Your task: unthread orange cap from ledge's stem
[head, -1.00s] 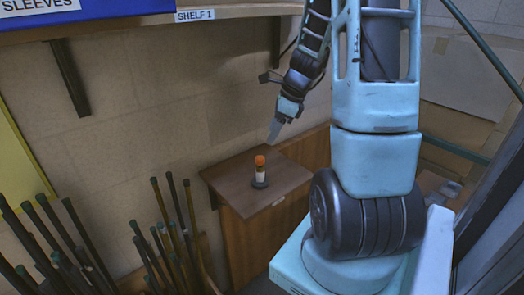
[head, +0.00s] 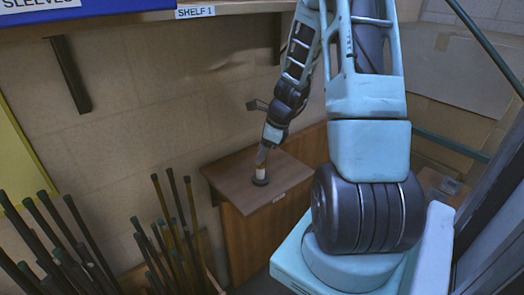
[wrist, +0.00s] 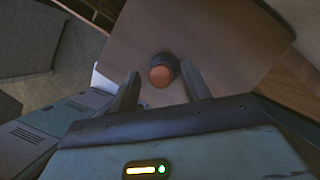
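The orange cap (wrist: 160,76) shows from above in the wrist view, on top of the stem. In the head view my gripper mostly hides it. The white stem (head: 260,172) stands upright on a dark round base (head: 260,182) on the brown wooden ledge (head: 232,180). My gripper (head: 262,157) points down at the top of the stem. In the wrist view my gripper (wrist: 160,70) is open, with one finger on each side of the cap and visible gaps. I cannot tell whether the fingertips are down at the cap's height.
Several dark-tipped rods (head: 165,235) stand to the left of the ledge. A shelf (head: 235,10) with a blue bin (head: 90,12) is above on the wall, on a dark bracket (head: 70,75). The ledge top around the base is clear.

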